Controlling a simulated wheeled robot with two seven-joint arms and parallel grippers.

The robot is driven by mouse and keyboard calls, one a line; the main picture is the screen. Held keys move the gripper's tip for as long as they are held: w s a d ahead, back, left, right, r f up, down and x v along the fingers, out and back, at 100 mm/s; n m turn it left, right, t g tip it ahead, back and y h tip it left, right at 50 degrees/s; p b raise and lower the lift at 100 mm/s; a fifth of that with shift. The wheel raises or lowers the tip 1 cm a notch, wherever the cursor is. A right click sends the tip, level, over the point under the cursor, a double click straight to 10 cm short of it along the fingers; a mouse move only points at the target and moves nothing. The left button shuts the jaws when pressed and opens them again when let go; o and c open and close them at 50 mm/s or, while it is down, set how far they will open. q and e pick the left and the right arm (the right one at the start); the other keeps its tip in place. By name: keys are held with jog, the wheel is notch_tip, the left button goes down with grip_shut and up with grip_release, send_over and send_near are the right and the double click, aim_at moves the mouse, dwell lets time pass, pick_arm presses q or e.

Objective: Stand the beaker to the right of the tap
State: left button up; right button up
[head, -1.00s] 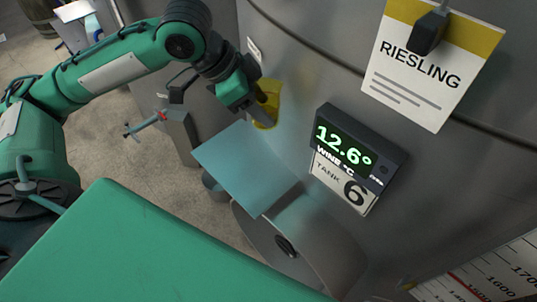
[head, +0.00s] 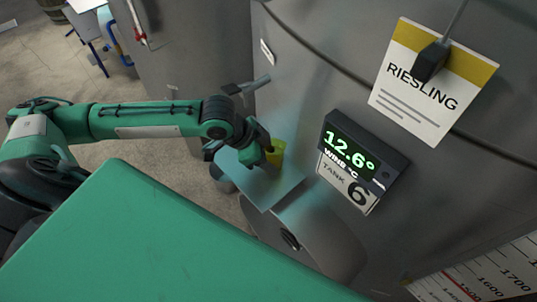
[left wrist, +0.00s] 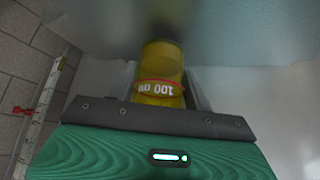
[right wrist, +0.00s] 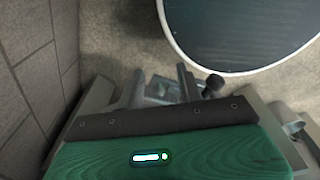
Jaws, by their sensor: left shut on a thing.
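The yellow beaker (head: 276,153) is between the fingers of my left gripper (head: 266,150), which is shut on it. It looks upright over the pale blue shelf (head: 262,190) against the tank; I cannot tell whether its base touches. In the left wrist view the beaker (left wrist: 160,75) shows an upside-down 100 ml mark. A grey lever-like fitting (head: 245,88), perhaps the tap, shows beyond my left wrist, partly hidden by the arm. My right gripper (right wrist: 160,82) is open and empty, outside the head view.
The steel tank carries a temperature display (head: 352,150) and a Riesling card (head: 425,85) right of the shelf. A round manway cover (head: 310,235) bulges below it. A dark, pale-rimmed round top (right wrist: 240,30) lies before my right gripper.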

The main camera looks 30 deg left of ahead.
pick_arm(q)
jog(key=shift+f, duration=0.5)
jog(key=o, duration=1.1)
jog(key=shift+s+a+r, duration=0.1)
jog(key=shift+a+r, duration=0.15)
jog(key=shift+r, duration=0.1)
jog(key=b+v, duration=0.3)
jog(key=v, duration=0.8)
pick_arm(e)
jog(key=f, duration=0.1)
jog(key=a+f, duration=0.1)
jog(key=f, duration=0.1)
pick_arm(q)
jog(key=shift+r, duration=0.15)
pick_arm(e)
jog(key=shift+d, duration=0.15)
